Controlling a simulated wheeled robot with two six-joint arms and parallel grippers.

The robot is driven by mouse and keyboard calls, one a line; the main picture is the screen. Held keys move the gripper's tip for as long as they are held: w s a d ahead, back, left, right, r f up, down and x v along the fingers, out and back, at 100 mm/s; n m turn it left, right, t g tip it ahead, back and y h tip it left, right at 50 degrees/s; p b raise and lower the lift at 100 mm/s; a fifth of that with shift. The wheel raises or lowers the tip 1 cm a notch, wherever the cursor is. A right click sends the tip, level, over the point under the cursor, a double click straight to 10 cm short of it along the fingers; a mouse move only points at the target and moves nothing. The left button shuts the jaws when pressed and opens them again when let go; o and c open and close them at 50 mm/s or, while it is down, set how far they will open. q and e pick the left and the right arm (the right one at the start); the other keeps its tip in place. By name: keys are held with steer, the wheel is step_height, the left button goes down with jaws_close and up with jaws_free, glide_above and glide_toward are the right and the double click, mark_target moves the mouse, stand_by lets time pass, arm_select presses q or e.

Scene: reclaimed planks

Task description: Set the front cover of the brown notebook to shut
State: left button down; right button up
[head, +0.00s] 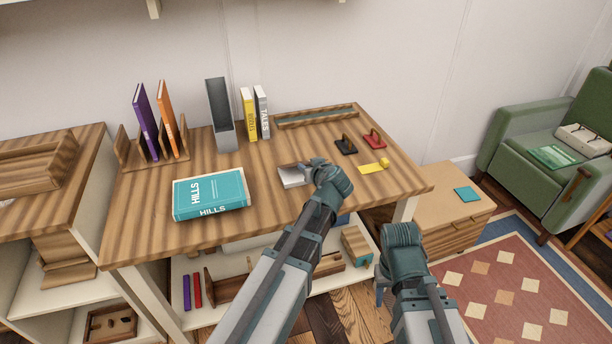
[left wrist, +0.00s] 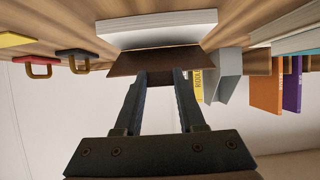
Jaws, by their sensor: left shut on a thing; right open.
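The brown notebook shows its white page block (head: 293,177) on the desk in the head view, just left of my left gripper (head: 318,168). In the left wrist view the white pages (left wrist: 156,27) lie against the wood, and the brown cover (left wrist: 153,60) stands away from them, so the notebook is partly open. My left gripper (left wrist: 159,76) is shut on the edge of that cover. In the head view the gripper hides most of the cover. My right gripper (head: 401,236) is open and empty, low in front of the desk's right end; its fingertips are hard to see.
A thick teal book (head: 210,193) lies left of the notebook. A grey holder (head: 220,115), upright yellow (head: 249,113) and grey (head: 262,112) books stand behind.

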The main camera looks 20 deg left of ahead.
mark_target(310, 191)
arm_select(q)
steer(key=shift+s+d+f+t+y+b, duration=0.25)
steer(key=shift+f+t+b, duration=0.35)
steer(key=shift+b, duration=0.9)
steer(key=shift+s+f+t+y+b, duration=0.3)
steer(key=shift+f+b, duration=0.55)
steer(key=shift+b, duration=0.7)
steer(key=shift+s+d+f+t+y+b, duration=0.15)
steer(key=shift+f+t+y+b, duration=0.45)
steer(key=shift+b, duration=0.9)
steer(key=shift+d+f+h+b, duration=0.1)
steer(key=shift+f+h+b, duration=0.15)
steer(key=shift+f+b, duration=0.85)
steer(key=shift+f, duration=0.15)
steer(key=shift+c, duration=2.4)
jaws_free()
